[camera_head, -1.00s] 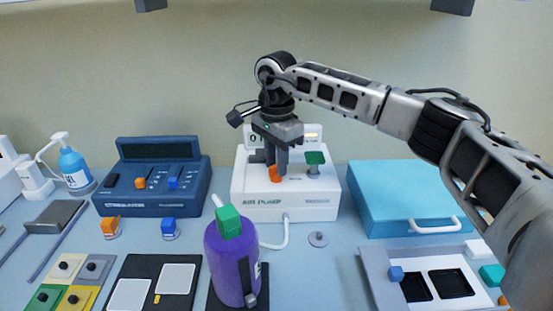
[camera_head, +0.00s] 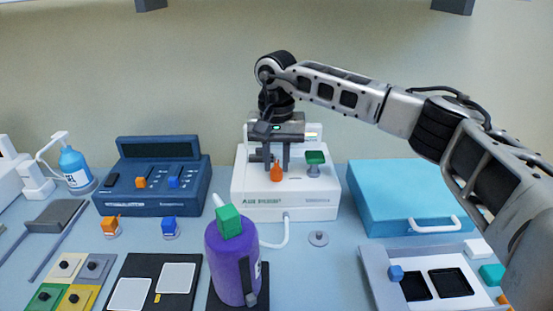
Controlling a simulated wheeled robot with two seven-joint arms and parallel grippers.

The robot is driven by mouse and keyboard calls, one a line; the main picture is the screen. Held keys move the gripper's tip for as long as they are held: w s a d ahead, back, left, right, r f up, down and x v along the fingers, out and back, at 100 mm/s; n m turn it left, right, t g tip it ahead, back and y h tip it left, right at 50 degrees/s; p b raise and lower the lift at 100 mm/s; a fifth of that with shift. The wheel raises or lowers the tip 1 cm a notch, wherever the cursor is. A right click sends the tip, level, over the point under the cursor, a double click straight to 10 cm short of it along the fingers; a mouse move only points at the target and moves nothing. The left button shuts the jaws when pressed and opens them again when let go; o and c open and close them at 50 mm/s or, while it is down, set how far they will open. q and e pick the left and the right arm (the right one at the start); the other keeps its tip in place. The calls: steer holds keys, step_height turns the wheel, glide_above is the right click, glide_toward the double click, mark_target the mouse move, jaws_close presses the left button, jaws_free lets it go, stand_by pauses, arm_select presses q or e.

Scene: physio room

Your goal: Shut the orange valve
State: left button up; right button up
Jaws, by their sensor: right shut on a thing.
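The orange valve (camera_head: 276,173) stands on top of the white air pump (camera_head: 260,205), left of a green valve (camera_head: 315,160). My right gripper (camera_head: 276,163) comes down over the pump from above, its fingers pointing down on either side of the orange valve. It is shut on the orange valve, whose lower part shows between and below the fingertips. The gripper body hides part of the pump's display behind it. My left gripper is not in view.
A purple bottle with a green cap (camera_head: 233,263) stands in front of the pump, beside a pale hose. A blue stimulator box (camera_head: 152,180) is at left and a light blue case (camera_head: 405,195) at right. A grey disc (camera_head: 318,239) lies in front of the pump.

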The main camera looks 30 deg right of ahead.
mark_target(276, 165)
steer(key=shift+r+n, duration=0.1)
steer(key=shift+n, duration=0.5)
steer(key=o, duration=0.7)
steer(key=shift+c, duration=0.2)
step_height(276, 165, up, 8)
steer(key=shift+f+b, duration=0.25)
steer(key=shift+b, duration=0.2)
